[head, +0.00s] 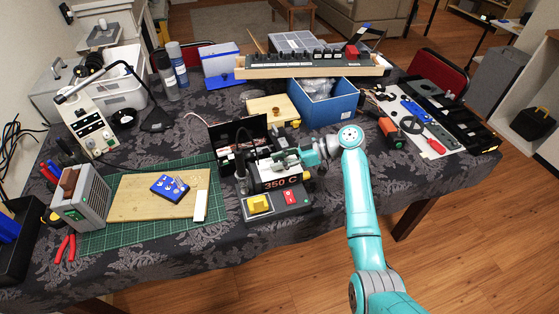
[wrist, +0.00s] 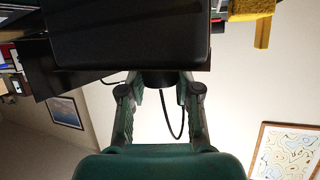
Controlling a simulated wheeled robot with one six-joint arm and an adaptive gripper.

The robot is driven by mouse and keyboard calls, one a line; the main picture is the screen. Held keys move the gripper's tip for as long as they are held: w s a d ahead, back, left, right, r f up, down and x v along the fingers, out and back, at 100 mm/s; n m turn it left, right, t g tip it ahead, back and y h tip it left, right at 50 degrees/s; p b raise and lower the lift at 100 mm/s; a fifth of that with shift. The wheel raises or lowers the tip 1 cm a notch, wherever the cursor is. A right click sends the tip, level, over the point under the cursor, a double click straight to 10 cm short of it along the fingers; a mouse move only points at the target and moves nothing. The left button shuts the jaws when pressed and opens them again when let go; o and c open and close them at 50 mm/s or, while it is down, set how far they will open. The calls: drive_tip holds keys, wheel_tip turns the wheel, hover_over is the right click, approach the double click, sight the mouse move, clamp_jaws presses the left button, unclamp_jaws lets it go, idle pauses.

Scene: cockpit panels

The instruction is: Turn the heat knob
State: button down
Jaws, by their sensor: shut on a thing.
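The soldering station (head: 281,183) stands at the front middle of the table, with "350 C" on its face, a yellow sponge (head: 258,203) and a red switch (head: 290,197). My gripper (head: 290,162) reaches it from the right, just above the display. In the wrist view my gripper (wrist: 160,90) has its two fingers on either side of a dark round knob (wrist: 158,78), which sticks out from a black box (wrist: 128,32). The fingers are shut on this knob. The knob is hidden behind my gripper in the head view, and no pointer mark shows.
A green cutting mat (head: 110,236) with a wooden board (head: 135,205) lies to the left. A blue box (head: 335,105) and a small wooden box (head: 262,106) stand behind. A tool tray (head: 425,140) lies to the right. A black cable (wrist: 166,115) hangs behind the fingers.

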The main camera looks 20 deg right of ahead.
drive_tip(key=shift+f, duration=0.1)
idle(0.3)
drive_tip(key=c, duration=0.8)
unclamp_jaws()
drive_tip(key=v, duration=1.2)
